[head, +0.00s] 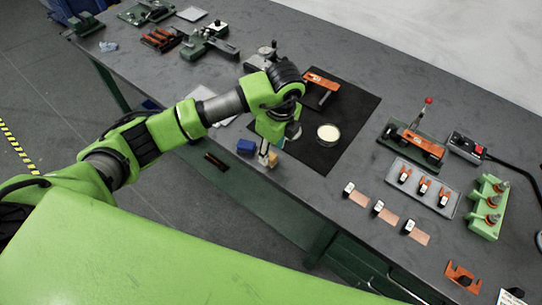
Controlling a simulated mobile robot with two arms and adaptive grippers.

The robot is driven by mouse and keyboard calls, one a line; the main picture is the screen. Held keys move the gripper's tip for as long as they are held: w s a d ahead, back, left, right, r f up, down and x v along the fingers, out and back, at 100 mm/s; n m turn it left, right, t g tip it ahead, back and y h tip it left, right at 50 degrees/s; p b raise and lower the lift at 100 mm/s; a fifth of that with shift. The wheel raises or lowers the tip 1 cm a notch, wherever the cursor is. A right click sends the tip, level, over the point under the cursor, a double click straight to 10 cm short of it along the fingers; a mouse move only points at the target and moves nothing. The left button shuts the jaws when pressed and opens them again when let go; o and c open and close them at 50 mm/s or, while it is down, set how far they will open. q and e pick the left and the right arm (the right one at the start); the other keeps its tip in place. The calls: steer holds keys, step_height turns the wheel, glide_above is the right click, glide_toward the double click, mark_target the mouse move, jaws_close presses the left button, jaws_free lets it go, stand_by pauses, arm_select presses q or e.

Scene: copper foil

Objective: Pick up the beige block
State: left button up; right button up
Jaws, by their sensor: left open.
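The beige block (273,159) is small and shows at the front edge of the dark workbench, just left of the black mat. My left gripper (267,156) points down from the green arm right at the block. Its jaws are open, and its fingers and wrist partly hide the block. I cannot tell whether the fingers touch it. My right gripper is not in view.
A blue block (246,147) stands close to the left of the gripper. A pale round tin (328,134) and an orange tool (321,82) lie on the black mat (352,108). Copper foil pieces (388,217), a grey tray (448,206) and a green stand (487,205) are right.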

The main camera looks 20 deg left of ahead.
mark_target(271, 155)
arm_select(q)
steer(key=shift+w+a+f+p, duration=0.15)
steer(key=shift+f+p, duration=0.15)
steer(key=shift+f, duration=0.7)
steer(key=shift+a+f+p, duration=0.1)
steer(key=shift+f+p, duration=0.15)
steer(key=shift+f, duration=0.7)
steer(key=c, duration=1)
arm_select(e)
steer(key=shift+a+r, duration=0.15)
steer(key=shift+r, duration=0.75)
arm_select(q)
steer(key=shift+r, duration=0.15)
steer(key=shift+r, duration=0.25)
step_height(271, 155, up, 2)
steer(key=shift+r+b, duration=0.1)
steer(key=shift+b, duration=0.35)
steer(key=s+d+r+b, duration=0.1)
steer(key=s+d+r, duration=0.1)
steer(key=s+r, duration=0.3)
steer(key=s+d+r+b, duration=0.1)
steer(key=s+d+r, duration=0.2)
steer(key=s+r, duration=0.2)
steer(key=s, duration=0.3)
steer(key=shift+d, duration=0.25)
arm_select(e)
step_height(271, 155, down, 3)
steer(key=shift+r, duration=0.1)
